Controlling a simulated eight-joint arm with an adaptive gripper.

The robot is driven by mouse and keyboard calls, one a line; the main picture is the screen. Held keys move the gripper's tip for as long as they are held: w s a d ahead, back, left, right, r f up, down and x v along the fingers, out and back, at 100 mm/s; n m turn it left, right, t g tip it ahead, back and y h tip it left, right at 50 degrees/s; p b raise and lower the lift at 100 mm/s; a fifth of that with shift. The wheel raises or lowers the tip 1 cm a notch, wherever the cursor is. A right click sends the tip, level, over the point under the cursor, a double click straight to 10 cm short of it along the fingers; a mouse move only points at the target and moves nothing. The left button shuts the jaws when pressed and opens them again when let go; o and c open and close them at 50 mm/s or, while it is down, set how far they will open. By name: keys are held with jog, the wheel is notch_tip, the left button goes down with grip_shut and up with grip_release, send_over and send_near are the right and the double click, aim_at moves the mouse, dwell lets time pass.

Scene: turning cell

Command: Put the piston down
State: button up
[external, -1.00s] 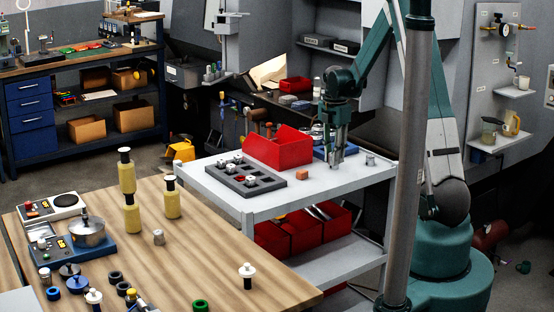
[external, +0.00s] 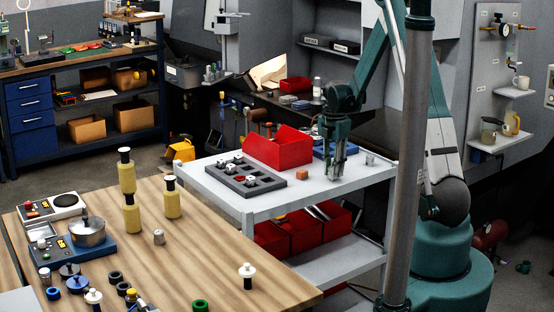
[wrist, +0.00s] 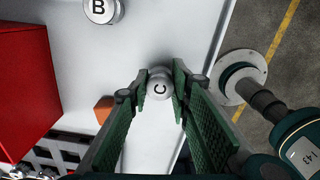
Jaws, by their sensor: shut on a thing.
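A small silver piston marked C (wrist: 160,88) stands between the fingertips of my gripper (wrist: 159,82) in the wrist view, with its lettered top towards the camera. The fingers are shut on its sides. In the external view my gripper (external: 336,175) points straight down at the white cart top (external: 350,183), right of the red bin. The fingertips are very close to the cart surface. I cannot tell whether the piston touches it, as the fingers hide most of the piston there.
An orange block (external: 302,175) lies just left of my gripper. A silver part marked B (wrist: 101,10) stands farther off in the wrist view. The red bin (external: 275,152) and a dark slotted tray (external: 246,181) are to the left. Bare cart top surrounds the fingertips.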

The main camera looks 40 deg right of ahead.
jog(key=shift+f, duration=0.45)
jog(key=shift+f, duration=0.2)
jog(key=o, duration=0.9)
jog(key=shift+r, duration=0.3)
jog(key=shift+r, duration=5.95)
